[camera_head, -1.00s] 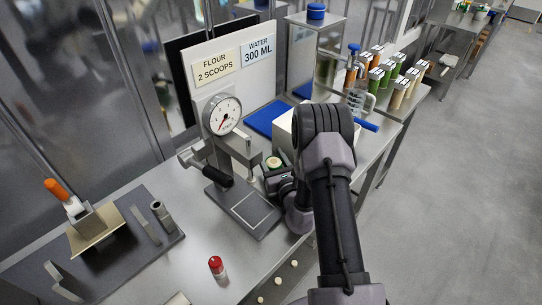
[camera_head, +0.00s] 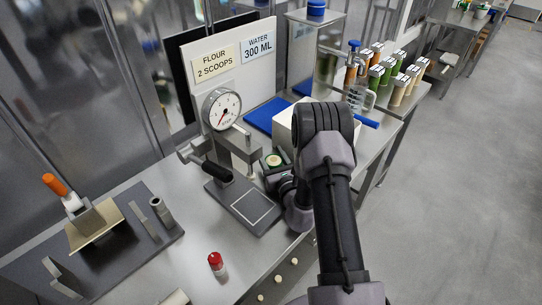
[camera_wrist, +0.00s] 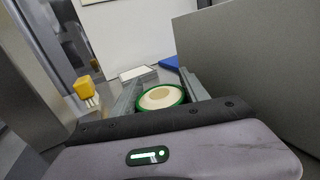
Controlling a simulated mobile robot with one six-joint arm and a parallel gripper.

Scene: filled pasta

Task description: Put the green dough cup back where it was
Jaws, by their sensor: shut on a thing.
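The green dough cup (camera_wrist: 160,98) is a round cup with a green rim and pale dough inside. It sits between the two fingers of my gripper (camera_wrist: 161,90), which is shut on it. In the head view the cup (camera_head: 273,160) shows its top just right of the press's post. My gripper (camera_head: 276,172) is partly hidden there by my own arm. The cup looks upright, and its underside is hidden, so I cannot tell whether it touches the bench.
The dial press (camera_head: 221,108) stands left of the cup, with its dark base plate (camera_head: 242,205) in front. A white bin (camera_head: 283,124) and blue mat (camera_head: 266,117) lie behind. A red-capped shaker (camera_head: 216,264) stands at the front. Several lidded jars (camera_head: 388,72) stand at the far right.

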